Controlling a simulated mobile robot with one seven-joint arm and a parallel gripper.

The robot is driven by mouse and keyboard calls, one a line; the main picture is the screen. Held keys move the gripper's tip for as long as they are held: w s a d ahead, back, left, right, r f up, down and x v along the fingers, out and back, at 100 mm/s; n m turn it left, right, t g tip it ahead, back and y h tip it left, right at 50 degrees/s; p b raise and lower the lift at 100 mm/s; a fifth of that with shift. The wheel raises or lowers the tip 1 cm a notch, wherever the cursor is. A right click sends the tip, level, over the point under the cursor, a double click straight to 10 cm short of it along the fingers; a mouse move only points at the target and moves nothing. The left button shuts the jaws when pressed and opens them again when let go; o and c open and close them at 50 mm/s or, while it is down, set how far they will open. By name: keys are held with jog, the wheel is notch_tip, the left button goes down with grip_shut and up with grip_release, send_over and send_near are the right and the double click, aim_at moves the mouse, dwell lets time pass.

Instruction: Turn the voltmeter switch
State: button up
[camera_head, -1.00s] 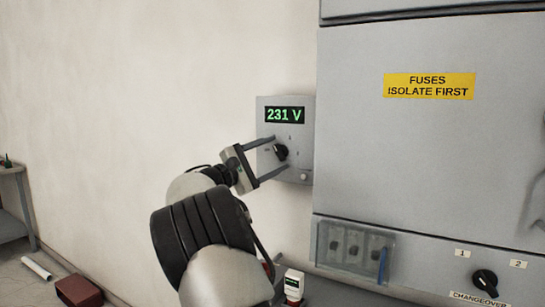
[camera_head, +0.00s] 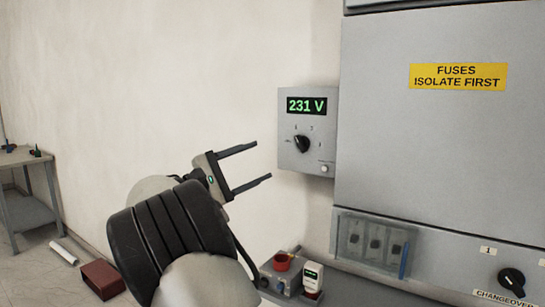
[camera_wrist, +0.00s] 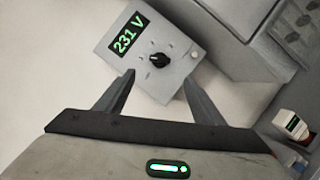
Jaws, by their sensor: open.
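The voltmeter (camera_head: 312,163) is a grey box on the wall, left of the big cabinet, with a green display reading 231 V. Its black switch knob (camera_head: 301,144) sits in the middle of the face, with small marks around it. A small pale button is at the lower right of the face. My gripper (camera_head: 264,162) is open and empty, to the left of the voltmeter and apart from it. In the wrist view, the voltmeter (camera_wrist: 140,77) and knob (camera_wrist: 158,60) show beyond and between the open fingertips (camera_wrist: 159,75).
The grey cabinet (camera_head: 430,150) with a yellow fuse label (camera_head: 458,77) stands close on the right. Below are a fuse box (camera_head: 371,243) and a changeover knob (camera_head: 511,281). A toolbox-like unit (camera_head: 284,280) and a white device (camera_head: 313,278) stand below the voltmeter. A table (camera_head: 25,158) is far left.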

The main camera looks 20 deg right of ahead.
jog(key=shift+v, duration=1.65)
jog(key=s+d+f+m+g+y, duration=0.2)
jog(key=s+d+f+g+y, duration=0.15)
jog(key=s+d, duration=0.45)
jog(key=s+d+f+m+y, duration=0.2)
jog(key=s+f+y, duration=0.55)
jog(key=s, duration=0.45)
jog(key=s+a+f+m+t+y, duration=0.1)
jog(key=s+a+f+m+y, duration=0.25)
jog(key=s+a, duration=0.4)
jog(key=s+a+f+m+t+y, duration=0.2)
jog(key=s+a+y, duration=0.3)
jog(key=s, duration=0.5)
notch_tip(320, 180, up, 12)
jog(key=p, duration=1.2)
jog(key=shift+a+r+p, duration=0.15)
jog(key=shift+a+p, duration=0.05)
jog(key=shift+p, duration=0.2)
